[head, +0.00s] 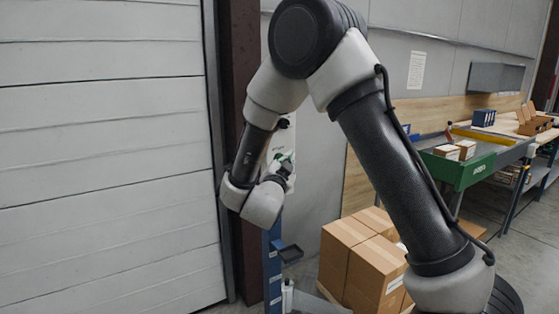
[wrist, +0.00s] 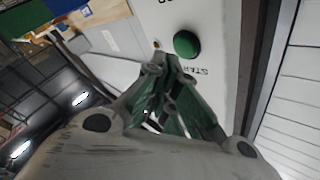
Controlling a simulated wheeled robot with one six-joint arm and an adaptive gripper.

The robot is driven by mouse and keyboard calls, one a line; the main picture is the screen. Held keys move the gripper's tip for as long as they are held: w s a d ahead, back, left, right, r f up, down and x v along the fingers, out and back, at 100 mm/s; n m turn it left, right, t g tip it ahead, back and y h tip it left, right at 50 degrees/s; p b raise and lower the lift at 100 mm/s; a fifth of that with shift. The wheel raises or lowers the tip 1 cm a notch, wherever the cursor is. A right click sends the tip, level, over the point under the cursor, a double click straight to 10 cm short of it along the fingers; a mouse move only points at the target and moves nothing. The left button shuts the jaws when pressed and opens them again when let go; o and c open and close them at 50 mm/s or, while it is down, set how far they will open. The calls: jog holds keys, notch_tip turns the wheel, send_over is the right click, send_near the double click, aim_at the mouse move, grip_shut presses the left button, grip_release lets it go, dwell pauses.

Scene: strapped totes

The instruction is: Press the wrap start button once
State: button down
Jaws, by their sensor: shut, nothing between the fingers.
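The green round start button (wrist: 187,43) sits on a pale grey control panel (wrist: 215,75), with the lettering START beside it, upside down in the wrist view. My gripper (wrist: 165,62) is shut and empty. Its fingertips point at the panel, just to the left of and a little below the button in the wrist view. I cannot tell whether the tips touch the panel. In the head view my gripper (head: 284,160) is in front of the pale panel (head: 282,140), which is mostly hidden by my arm; the button cannot be made out there.
A blue post (head: 272,270) stands below the panel. Stacked cardboard boxes (head: 365,255) are right of it. A white sectional door (head: 100,150) fills the left.

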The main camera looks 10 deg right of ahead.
jog(key=shift+w, duration=0.15)
jog(key=shift+w+a, duration=0.15)
jog(key=shift+w, duration=0.1)
jog(key=shift+w+a, duration=0.1)
jog(key=shift+w, duration=0.25)
dwell(0.8)
jog(key=shift+s, duration=0.15)
jog(key=shift+s+d, duration=0.25)
jog(key=shift+s, duration=0.35)
jog(key=s, duration=0.1)
jog(key=s+d, duration=0.1)
jog(key=s, duration=0.2)
jog(key=shift+s+d, duration=0.3)
jog(key=shift+s, duration=0.1)
jog(key=shift+f, duration=0.1)
dwell(0.5)
